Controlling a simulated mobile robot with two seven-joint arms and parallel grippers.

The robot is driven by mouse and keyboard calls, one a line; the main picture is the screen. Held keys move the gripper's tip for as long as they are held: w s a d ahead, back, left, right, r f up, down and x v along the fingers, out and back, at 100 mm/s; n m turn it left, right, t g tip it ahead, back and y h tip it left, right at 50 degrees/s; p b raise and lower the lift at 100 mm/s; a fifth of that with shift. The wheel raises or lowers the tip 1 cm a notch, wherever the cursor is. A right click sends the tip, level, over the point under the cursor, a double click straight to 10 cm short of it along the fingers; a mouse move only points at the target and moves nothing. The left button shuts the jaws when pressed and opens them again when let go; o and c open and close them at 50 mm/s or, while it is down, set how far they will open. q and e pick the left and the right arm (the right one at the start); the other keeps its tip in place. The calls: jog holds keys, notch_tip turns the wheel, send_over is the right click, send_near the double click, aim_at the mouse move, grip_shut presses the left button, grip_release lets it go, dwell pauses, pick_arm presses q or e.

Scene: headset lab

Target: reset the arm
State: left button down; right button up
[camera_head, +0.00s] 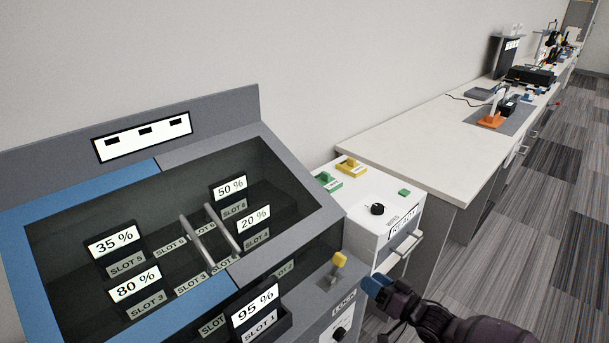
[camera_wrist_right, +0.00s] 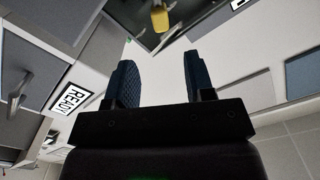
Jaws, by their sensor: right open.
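My right gripper (camera_head: 376,286), with blue fingertips, is at the lower middle of the head view, just right of a yellow-topped lever (camera_head: 339,260). In the wrist view the jaws (camera_wrist_right: 156,78) are open with nothing between them. The yellow lever top (camera_wrist_right: 160,18) is beyond the fingertips there, apart from them. A small white and orange desktop arm (camera_head: 492,119) stands on a dark mat on the long bench, far from my gripper. Which arm the task means cannot be told. My left gripper is not in view.
A sloped glass-lidded cabinet (camera_head: 280,150) with numbered slots and percent labels fills the left. Beside it is a white box (camera_head: 378,193) with a black knob, green and yellow parts; its sign reads READY in the wrist view (camera_wrist_right: 70,97). The near part of the bench (camera_head: 420,140) is clear.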

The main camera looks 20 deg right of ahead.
jog(key=s+a+f+n+g+h, duration=0.3)
jog(key=s+a+n+g, duration=0.1)
jog(key=a+n, duration=0.3)
jog(key=s+a+f+m+g+h, duration=0.1)
jog(key=s, duration=0.6)
jog(key=s+a+f+m+h, duration=0.2)
jog(key=s, duration=0.4)
jog(key=shift+s+a+m+g, duration=0.25)
jog(key=shift+s+m+g, duration=0.05)
jog(key=shift+s+g, duration=0.1)
